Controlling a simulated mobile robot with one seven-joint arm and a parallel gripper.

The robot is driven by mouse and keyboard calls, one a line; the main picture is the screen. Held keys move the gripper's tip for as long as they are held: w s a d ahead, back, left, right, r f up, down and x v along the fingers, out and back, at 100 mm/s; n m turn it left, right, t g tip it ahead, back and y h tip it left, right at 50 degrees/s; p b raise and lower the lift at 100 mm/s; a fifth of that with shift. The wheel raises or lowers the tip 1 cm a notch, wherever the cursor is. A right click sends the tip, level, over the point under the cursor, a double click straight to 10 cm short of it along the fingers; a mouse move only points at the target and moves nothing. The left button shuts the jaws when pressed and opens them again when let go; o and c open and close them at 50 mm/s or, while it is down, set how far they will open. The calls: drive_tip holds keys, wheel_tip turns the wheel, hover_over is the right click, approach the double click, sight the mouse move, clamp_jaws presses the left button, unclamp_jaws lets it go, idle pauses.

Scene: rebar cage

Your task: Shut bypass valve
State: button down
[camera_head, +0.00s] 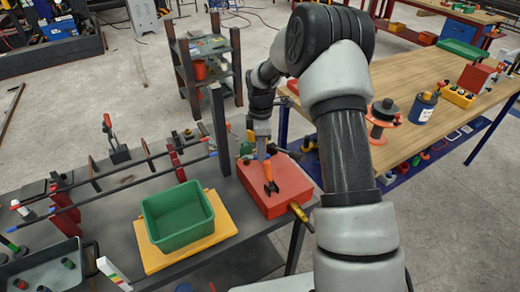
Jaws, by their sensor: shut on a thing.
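A red box (288,196) sits at the right end of the dark grey bench. An upright orange lever handle (268,171) with a dark base stands on its top, and a brass fitting (300,213) sticks out at its front right corner. No label shows which part is the bypass valve. My gripper (262,156) reaches down from above and is shut on the upper end of the orange handle. The fingertips are small here and the exact contact is hard to see.
A green bin (178,214) stands on a yellow board (226,219) left of the red box. A dark upright post (219,130) rises just behind. Rods on red supports (177,158) lie farther left. A wooden table (436,70) with spools stands at right.

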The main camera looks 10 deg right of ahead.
drive_tip(key=m, duration=0.1)
drive_tip(key=s+m, duration=0.1)
drive_tip(key=m, duration=0.1)
drive_tip(key=shift+s+a+m+b, duration=0.25)
drive_tip(key=shift+s+m+b, duration=0.05)
drive_tip(key=shift+m+b, duration=0.1)
drive_tip(key=m, duration=0.1)
drive_tip(key=s+m, duration=0.1)
drive_tip(key=m, duration=0.1)
drive_tip(key=shift+s+a+m, duration=0.1)
drive_tip(key=shift+a+m, duration=0.2)
drive_tip(key=shift+a, duration=0.1)
drive_tip(key=m, duration=0.1)
drive_tip(key=s+a+m+b, duration=0.1)
drive_tip(key=m, duration=0.1)
drive_tip(key=shift+a, duration=0.1)
drive_tip(key=shift+s+a+m, duration=0.1)
drive_tip(key=shift+a+m, duration=0.1)
drive_tip(key=shift+m, duration=0.5)
drive_tip(key=shift+s+a+m, duration=0.1)
drive_tip(key=shift+a+m, duration=0.1)
drive_tip(key=shift+m, duration=0.5)
drive_tip(key=c, duration=1.7)
unclamp_jaws()
drive_tip(key=shift+r+p, duration=0.5)
drive_tip(key=shift+r, duration=8.25)
